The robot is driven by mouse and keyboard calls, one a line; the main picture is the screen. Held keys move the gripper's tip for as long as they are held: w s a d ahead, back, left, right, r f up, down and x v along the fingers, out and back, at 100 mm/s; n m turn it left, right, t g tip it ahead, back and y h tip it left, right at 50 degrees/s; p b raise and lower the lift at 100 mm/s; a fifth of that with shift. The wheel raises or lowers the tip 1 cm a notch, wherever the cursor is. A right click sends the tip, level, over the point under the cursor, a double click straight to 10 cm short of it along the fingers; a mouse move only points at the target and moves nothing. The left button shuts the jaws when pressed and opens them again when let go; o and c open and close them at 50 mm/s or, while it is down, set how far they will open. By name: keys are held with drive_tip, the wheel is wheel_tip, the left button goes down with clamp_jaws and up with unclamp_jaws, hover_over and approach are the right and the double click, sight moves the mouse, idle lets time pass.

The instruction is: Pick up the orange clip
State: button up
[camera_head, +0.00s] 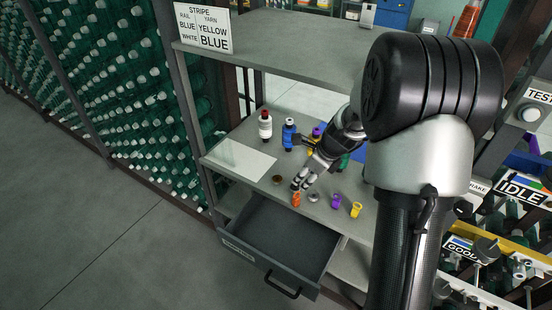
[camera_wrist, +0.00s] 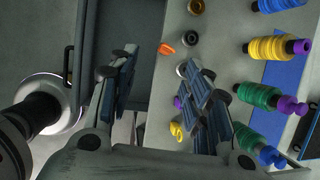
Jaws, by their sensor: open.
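The orange clip (camera_head: 296,199) lies on the grey shelf board (camera_head: 240,190) near its front edge, above the open drawer. In the wrist view the orange clip (camera_wrist: 166,49) lies just beyond the fingertips, roughly between their lines. My gripper (camera_head: 301,182) is just behind the clip in the head view. In the wrist view my gripper (camera_wrist: 160,62) is open, its fingers apart with nothing between the tips. I cannot tell its exact height above the board.
A purple clip (camera_head: 335,201), a yellow clip (camera_head: 356,209) and a small ring (camera_head: 313,197) lie to the right. A brownish ring (camera_head: 277,179) is to the left. Several yarn spools (camera_wrist: 267,101) stand behind. The drawer (camera_head: 262,222) is open in front and looks empty.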

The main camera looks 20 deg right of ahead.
drive_tip(key=w+d+f+m, duration=0.1)
drive_tip(key=d+f+m, duration=0.2)
drive_tip(key=f+m, duration=0.15)
drive_tip(key=b, duration=0.4)
approach(297, 199)
drive_tip(key=shift+n, duration=0.25)
drive_tip(key=x, duration=0.4)
drive_tip(key=shift+w+d+f, duration=0.25)
drive_tip(key=shift+d+f, duration=0.05)
drive_tip(key=shift+d, duration=0.05)
drive_tip(key=shift+w+a+f, duration=0.1)
drive_tip(key=shift+w+f, duration=0.2)
drive_tip(key=shift+f, duration=0.15)
drive_tip(key=x, duration=0.1)
drive_tip(key=b+x, duration=0.1)
drive_tip(key=x, duration=0.1)
drive_tip(key=b+x, duration=0.1)
drive_tip(key=shift+s+a+f, duration=0.1)
drive_tip(key=shift+a+f, duration=0.25)
drive_tip(key=shift+a, duration=0.05)
drive_tip(key=shift+w+f, duration=0.2)
drive_tip(key=shift+f, duration=0.05)
drive_tip(key=shift+r, duration=0.1)
drive_tip(key=shift+c, duration=0.4)
drive_tip(key=c, duration=0.9)
